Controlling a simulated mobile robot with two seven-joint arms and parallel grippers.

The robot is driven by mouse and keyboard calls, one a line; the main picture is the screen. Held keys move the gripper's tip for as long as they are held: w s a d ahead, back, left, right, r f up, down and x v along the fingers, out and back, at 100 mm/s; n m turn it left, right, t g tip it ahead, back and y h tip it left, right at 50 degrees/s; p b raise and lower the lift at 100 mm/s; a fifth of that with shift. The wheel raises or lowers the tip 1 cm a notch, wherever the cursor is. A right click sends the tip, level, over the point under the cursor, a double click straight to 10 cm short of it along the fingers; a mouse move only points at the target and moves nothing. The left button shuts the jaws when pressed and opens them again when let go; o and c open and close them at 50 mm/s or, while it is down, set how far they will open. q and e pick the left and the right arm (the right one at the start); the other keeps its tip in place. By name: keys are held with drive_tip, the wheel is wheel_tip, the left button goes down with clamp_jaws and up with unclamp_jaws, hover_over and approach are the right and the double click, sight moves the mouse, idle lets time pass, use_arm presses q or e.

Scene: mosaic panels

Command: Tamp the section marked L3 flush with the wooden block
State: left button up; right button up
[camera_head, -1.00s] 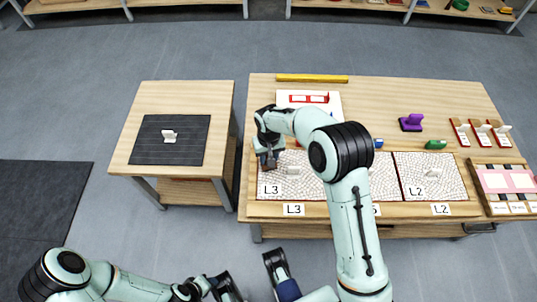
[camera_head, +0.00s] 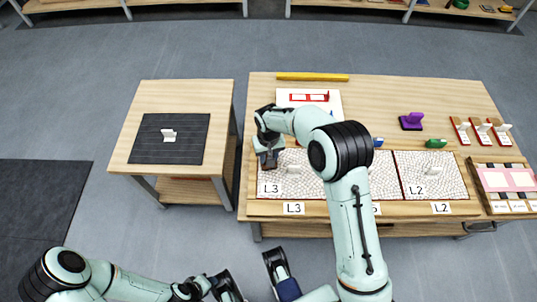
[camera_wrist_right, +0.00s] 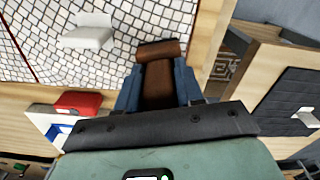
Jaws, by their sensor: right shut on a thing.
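The L3 section (camera_head: 295,187) is a pale mosaic panel at the left end of the long table, with a white upright handle (camera_head: 292,169) on it. Its tiles also fill the upper left of the right wrist view (camera_wrist_right: 45,50). My right gripper (camera_head: 268,160) is over its upper left corner, shut on the brown wooden block (camera_wrist_right: 160,80), which sits between the blue fingers. The block's end is over the panel's edge; I cannot tell whether it touches the tiles. My left gripper (camera_head: 226,288) is low in the head view, partly cut off, away from the table.
The L2 panel (camera_head: 430,183) is to the right. A white board with a red piece (camera_head: 310,97) and a yellow bar (camera_head: 312,77) lie behind. A purple tool (camera_head: 411,122) and green piece (camera_head: 436,143) stand right. A side table (camera_head: 145,100) with a dark mat is left.

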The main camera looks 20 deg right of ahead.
use_arm(q)
drive_tip(key=shift+s+f, duration=0.1)
drive_tip(key=shift+f, duration=0.2)
use_arm(e)
drive_tip(key=shift+f, duration=0.45)
idle(0.3)
drive_tip(key=shift+r, duration=0.1)
drive_tip(key=shift+r+p, duration=2.35)
drive_tip(key=shift+r, duration=1.2)
use_arm(q)
drive_tip(key=r, duration=0.5)
drive_tip(key=shift+w+r, duration=0.35)
